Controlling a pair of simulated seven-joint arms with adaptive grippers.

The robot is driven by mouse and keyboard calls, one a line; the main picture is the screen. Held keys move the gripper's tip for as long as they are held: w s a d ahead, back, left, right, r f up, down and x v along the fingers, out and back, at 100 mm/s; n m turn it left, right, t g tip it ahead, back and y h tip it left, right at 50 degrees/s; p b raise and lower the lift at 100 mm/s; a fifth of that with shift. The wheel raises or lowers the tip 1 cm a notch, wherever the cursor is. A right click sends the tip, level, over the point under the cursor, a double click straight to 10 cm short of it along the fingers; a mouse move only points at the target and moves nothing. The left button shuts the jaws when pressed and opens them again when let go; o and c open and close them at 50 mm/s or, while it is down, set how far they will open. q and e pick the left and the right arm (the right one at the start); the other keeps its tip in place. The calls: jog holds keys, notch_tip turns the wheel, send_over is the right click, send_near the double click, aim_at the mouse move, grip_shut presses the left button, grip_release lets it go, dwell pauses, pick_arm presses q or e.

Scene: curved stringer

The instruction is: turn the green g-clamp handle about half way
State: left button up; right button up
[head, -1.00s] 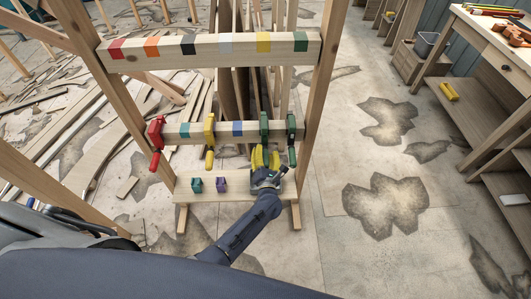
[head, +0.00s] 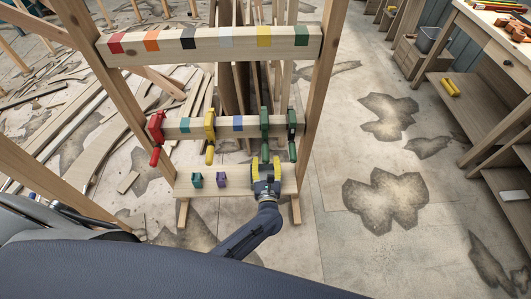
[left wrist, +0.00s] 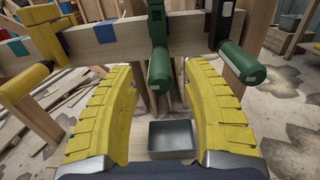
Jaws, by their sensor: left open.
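Two green clamps hang side by side on the middle beam in the head view. The left one (head: 264,124) is lighter green, and its handle (left wrist: 160,70) hangs down between my left fingers in the left wrist view. The right one (head: 291,124) is darker, and its handle (left wrist: 241,63) is tilted just outside my right-hand finger. My left gripper (head: 266,162) has yellow ribbed fingers, spread open below the left green clamp. In the left wrist view the open fingers (left wrist: 165,80) flank that handle with a gap on both sides. My right gripper is not in view.
A red clamp (head: 156,128) and a yellow clamp (head: 210,128) hang further left on the beam. Teal (head: 196,180) and purple (head: 222,180) pieces stand on the lower shelf (head: 240,190). A grey tray (left wrist: 172,140) lies below my fingers. A workbench stands at right.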

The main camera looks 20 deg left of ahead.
pick_arm(q)
jog(key=s+d+m+t+h, duration=0.1)
jog(key=s+d+m+h, duration=0.2)
jog(key=s+d+m, duration=0.5)
jog(key=s+f+m+g+h, duration=0.2)
jog(key=s+f+m+h, duration=0.1)
jog(key=f+m, duration=0.6)
jog(key=s+d+f+m+g+h, duration=0.1)
jog(key=s+f+m+g+h, duration=0.1)
jog(key=f+m, duration=0.7)
jog(key=shift+s+d+f+m+h, duration=0.25)
jog(key=shift+s+m+h, duration=0.45)
jog(key=shift+s+m, duration=0.45)
